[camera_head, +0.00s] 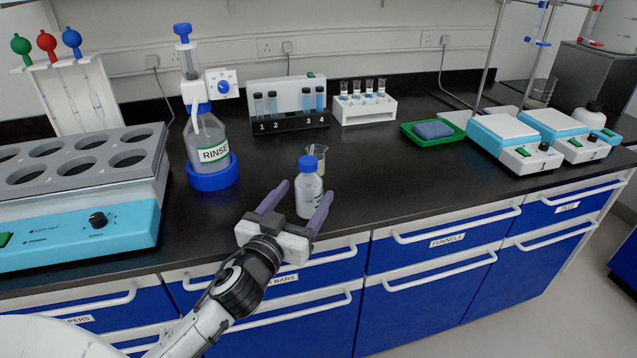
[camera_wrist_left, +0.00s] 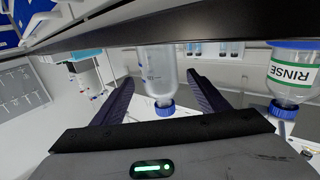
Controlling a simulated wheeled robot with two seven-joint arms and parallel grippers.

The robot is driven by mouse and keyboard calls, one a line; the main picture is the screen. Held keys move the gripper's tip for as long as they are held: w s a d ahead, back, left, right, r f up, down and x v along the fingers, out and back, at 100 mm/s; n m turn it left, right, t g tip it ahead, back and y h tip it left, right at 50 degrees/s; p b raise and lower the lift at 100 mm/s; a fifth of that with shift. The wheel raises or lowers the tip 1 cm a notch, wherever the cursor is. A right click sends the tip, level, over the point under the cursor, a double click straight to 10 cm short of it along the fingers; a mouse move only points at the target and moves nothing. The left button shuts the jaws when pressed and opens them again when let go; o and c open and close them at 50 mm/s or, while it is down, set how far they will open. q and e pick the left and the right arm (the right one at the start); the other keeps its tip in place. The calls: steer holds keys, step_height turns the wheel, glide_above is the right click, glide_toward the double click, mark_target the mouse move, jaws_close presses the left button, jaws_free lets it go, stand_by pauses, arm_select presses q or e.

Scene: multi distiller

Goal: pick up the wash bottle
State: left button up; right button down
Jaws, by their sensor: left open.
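A small pale bottle with a blue cap (camera_head: 309,187), which I take for the wash bottle, stands upright near the front edge of the black counter. My left gripper (camera_head: 305,193) is open, with one purple finger on each side of the bottle. In the left wrist view the picture is upside down, and the bottle (camera_wrist_left: 158,72) shows between the two spread fingers (camera_wrist_left: 161,80). I cannot tell whether either finger touches it. The label on its front is too small to read. My right gripper is not in view.
A small beaker (camera_head: 317,152) stands close behind the bottle. A dispenser bottle labelled RINSE (camera_head: 207,135) stands to the left, beyond a blue heating block (camera_head: 80,235). Tube racks (camera_head: 364,110) stand behind, and a green tray (camera_head: 432,138) and stirrers lie right. Counter right of the bottle is clear.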

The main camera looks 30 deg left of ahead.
arm_select(q)
steer(key=shift+x, duration=0.9)
steer(key=shift+w+a+r, duration=0.1)
steer(key=shift+w, duration=0.1)
steer(key=x, duration=0.4)
steer(key=shift+w+f+p, duration=0.2)
steer(key=shift+f+p, duration=0.05)
steer(key=shift+p, duration=0.1)
steer(key=shift+w+a, duration=0.1)
steer(key=shift+w, duration=0.25)
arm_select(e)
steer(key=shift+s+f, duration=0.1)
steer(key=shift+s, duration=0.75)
arm_select(q)
steer(key=c, duration=0.9)
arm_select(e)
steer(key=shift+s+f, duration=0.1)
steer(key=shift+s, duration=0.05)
